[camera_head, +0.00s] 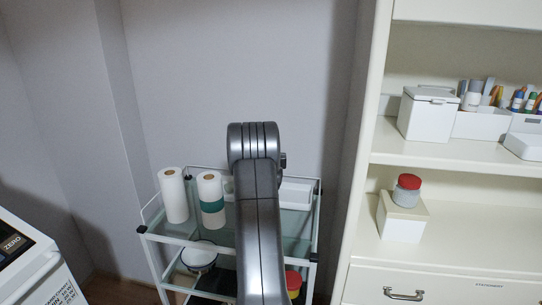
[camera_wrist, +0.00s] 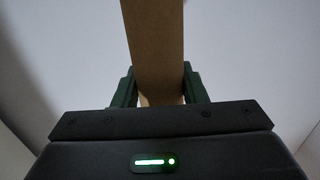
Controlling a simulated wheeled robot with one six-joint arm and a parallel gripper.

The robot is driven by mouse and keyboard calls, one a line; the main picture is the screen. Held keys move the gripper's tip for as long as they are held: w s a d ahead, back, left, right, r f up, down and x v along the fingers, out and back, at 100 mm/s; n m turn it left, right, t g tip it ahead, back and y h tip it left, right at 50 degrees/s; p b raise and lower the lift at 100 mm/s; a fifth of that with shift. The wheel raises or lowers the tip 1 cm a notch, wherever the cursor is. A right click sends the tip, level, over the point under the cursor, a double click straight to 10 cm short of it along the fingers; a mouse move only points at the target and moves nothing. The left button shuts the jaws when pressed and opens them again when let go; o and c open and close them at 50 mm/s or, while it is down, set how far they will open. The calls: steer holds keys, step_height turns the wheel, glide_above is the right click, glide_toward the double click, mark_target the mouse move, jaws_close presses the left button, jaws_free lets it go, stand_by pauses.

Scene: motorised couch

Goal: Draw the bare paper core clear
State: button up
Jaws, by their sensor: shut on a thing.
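A brown bare paper core (camera_wrist: 153,45) stands between the two dark fingers of my gripper (camera_wrist: 158,85) in the wrist view. The fingers are shut on it, one on each side. The core runs up out of the top of that view, so its far end is hidden. In the head view my grey arm reaches up in front of the trolley, and it hides my gripper and the core.
A glass-topped trolley (camera_head: 163,229) stands against the wall. It bears a white roll (camera_head: 173,197) and a white roll with a green band (camera_head: 210,198). A bowl (camera_head: 199,256) is on its lower shelf. A cream cabinet (camera_head: 455,245) with boxes and a red-lidded jar (camera_head: 406,192) stands right.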

step_height(320, 180, up, 11)
steer(key=p, duration=0.5)
stand_by(2.7)
steer(key=shift+r, duration=0.25)
step_height(320, 180, up, 7)
steer(key=p, duration=0.4)
stand_by(0.4)
steer(key=shift+f, duration=0.2)
